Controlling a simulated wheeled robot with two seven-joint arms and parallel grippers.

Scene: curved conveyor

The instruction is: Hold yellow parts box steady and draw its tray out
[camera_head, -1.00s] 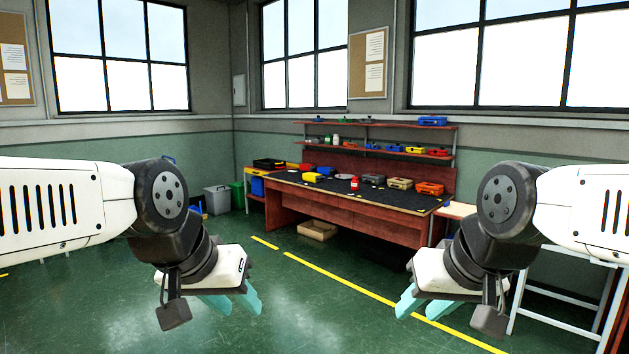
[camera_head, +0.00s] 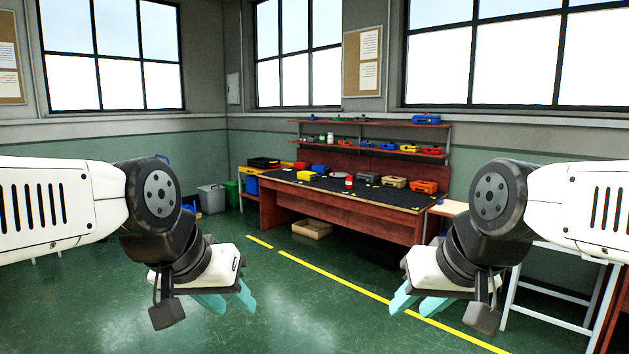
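A small yellow box (camera_head: 310,176), the only yellow one on the bench top, lies on the dark mat of the workbench (camera_head: 330,222) across the room. It is too small to make out a tray in it. Another yellow item (camera_head: 409,148) sits on the lower shelf above the bench. My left gripper (camera_head: 229,301) is open and empty over the floor at the lower left. My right gripper (camera_head: 416,303) is open and empty at the lower right. Both are far from the box, and neither touches anything.
A red can (camera_head: 349,183), a tan case (camera_head: 394,182) and an orange case (camera_head: 424,187) stand on the bench. A cardboard box (camera_head: 312,229) lies on the floor at its front. A white-framed table (camera_head: 560,290) stands at the right. Green floor between is clear.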

